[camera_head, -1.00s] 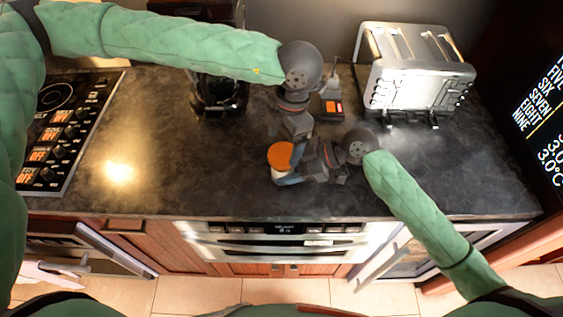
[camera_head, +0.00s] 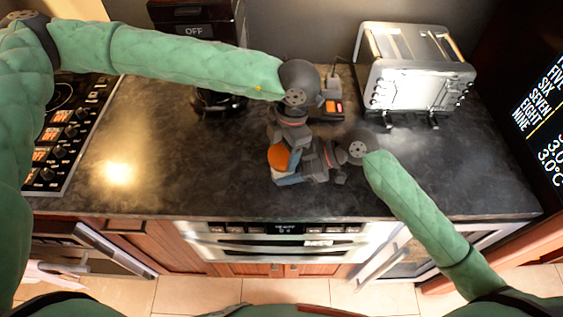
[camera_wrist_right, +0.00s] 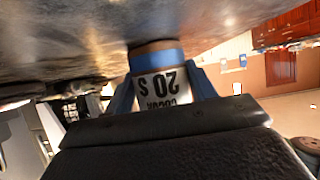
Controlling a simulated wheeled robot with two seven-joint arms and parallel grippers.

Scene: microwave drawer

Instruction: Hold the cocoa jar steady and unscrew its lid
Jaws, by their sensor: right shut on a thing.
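The cocoa jar stands on the dark counter, its orange lid (camera_head: 279,156) showing from above in the head view.
A silver toaster (camera_head: 415,72) stands at the back right. A dark coffee machine (camera_head: 196,22) stands at the back, partly behind my left arm. A cooktop (camera_head: 62,135) is at the left. The counter (camera_head: 170,170) left of the jar is clear.

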